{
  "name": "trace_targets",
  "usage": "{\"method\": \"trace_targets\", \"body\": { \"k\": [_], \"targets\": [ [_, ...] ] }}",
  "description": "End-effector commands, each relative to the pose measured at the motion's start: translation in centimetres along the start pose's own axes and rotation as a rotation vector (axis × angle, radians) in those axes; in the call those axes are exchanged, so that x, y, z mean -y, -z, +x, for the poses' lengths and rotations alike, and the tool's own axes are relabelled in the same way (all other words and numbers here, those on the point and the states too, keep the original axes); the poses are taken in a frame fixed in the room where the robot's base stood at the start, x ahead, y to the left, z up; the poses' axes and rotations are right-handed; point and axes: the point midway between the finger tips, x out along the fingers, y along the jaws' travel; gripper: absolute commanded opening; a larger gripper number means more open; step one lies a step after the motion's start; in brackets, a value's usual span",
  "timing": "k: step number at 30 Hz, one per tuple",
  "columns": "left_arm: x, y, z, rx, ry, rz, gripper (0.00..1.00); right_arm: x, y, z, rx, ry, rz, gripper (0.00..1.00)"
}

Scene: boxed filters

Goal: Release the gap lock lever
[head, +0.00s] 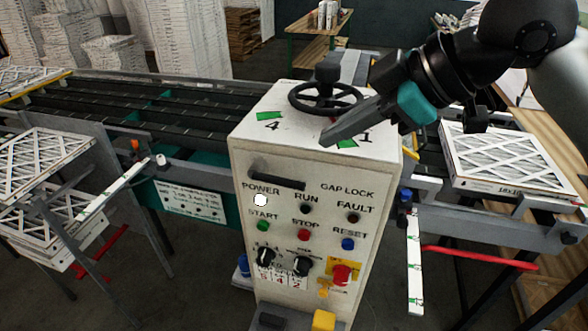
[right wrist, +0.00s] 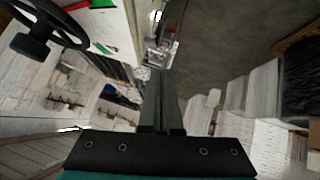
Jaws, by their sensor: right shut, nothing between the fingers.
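The gap lock lever (head: 277,181) is a black bar on the upper front of the white control cabinet (head: 340,240). It lies nearly level, its right end slightly lower, to the left of the printed words GAP LOCK. My right gripper (head: 328,138) reaches in from the upper right, its fingers over the cabinet top near the front edge, above and to the right of the lever and apart from it. Its fingers are shut and empty; they also show in the right wrist view (right wrist: 172,60). I cannot make out the lever there. My left gripper is not in view.
A black handwheel (head: 325,98) stands on the cabinet top, close behind my right gripper's fingers. Buttons, knobs and a red emergency stop (head: 342,274) sit below the lever. Boxed filters (head: 497,160) lie to the right. A conveyor (head: 140,115) runs behind on the left.

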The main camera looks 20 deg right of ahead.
Motion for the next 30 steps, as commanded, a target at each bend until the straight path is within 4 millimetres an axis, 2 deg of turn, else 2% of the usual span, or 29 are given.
{"method": "trace_targets", "body": {
  "k": [5,17,23,30],
  "targets": [
    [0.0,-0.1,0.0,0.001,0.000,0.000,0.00,-0.1,0.4,-0.8,-0.004,-0.001,-0.005,0.00],
    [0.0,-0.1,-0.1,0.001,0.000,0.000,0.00,0.0,0.4,-0.3,-0.006,0.002,-0.004,0.00],
    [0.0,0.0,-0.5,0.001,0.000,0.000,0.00,0.1,0.5,2.3,-0.008,0.006,-0.004,0.00],
    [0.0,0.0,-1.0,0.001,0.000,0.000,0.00,0.1,0.5,7.1,-0.007,0.006,-0.004,0.00]
  ]
}}
